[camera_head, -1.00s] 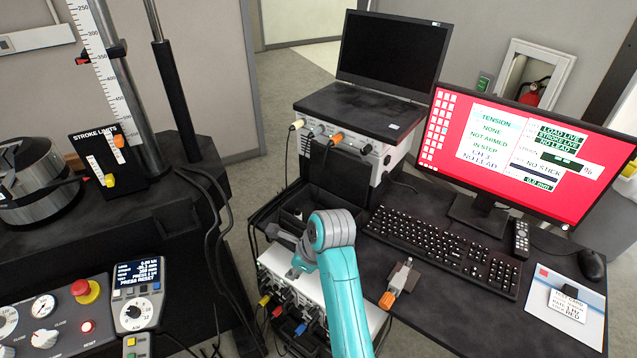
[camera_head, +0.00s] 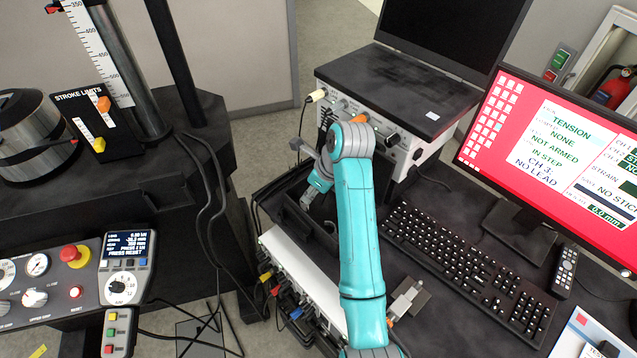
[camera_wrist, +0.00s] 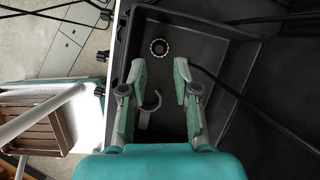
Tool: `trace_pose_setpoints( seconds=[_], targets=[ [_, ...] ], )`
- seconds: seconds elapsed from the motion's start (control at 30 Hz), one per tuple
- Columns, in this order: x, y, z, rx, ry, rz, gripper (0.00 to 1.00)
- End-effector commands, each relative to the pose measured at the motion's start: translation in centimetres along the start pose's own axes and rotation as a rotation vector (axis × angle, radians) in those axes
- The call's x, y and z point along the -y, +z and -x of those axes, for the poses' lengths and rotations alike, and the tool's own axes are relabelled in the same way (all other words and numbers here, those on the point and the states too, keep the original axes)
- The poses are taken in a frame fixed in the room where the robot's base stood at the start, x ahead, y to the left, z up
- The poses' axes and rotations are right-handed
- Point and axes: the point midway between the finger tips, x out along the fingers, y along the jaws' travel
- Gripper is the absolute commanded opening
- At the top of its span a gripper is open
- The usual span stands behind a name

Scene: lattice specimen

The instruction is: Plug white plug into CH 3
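A white, slightly cream plug (camera_head: 318,95) sits at the left end of the front panel of the white instrument (camera_head: 405,150) under the laptop. An orange plug (camera_head: 361,118) is farther right on that panel, partly behind my arm. The monitor (camera_head: 560,150) reads "CH 3: NO LEAD"; I cannot read which socket is CH 3. My gripper (camera_wrist: 160,72) is open and empty above a black tray (camera_wrist: 212,75) in the wrist view. In the head view it is partly hidden by my arm, below and apart from the white plug.
A lower white box (camera_head: 300,270) has yellow, red and blue plugs along its front. The tray holds a ring (camera_wrist: 159,47) and a hook (camera_wrist: 150,106). A keyboard (camera_head: 465,275) lies right of my arm. Black cables (camera_head: 210,180) hang at the left.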

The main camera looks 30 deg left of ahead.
Motion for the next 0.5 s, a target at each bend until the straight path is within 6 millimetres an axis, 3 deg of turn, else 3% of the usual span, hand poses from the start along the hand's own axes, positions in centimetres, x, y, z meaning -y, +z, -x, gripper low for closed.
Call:
trace_pose_setpoints(
  seconds=[0.2, 0.5],
  targets=[
    [0.0, -0.1, -3.7, -0.003, 0.002, -0.001, 0.30],
    [0.0, 0.0, -6.5, 0.000, -0.001, 0.000, 0.30]
  ],
)
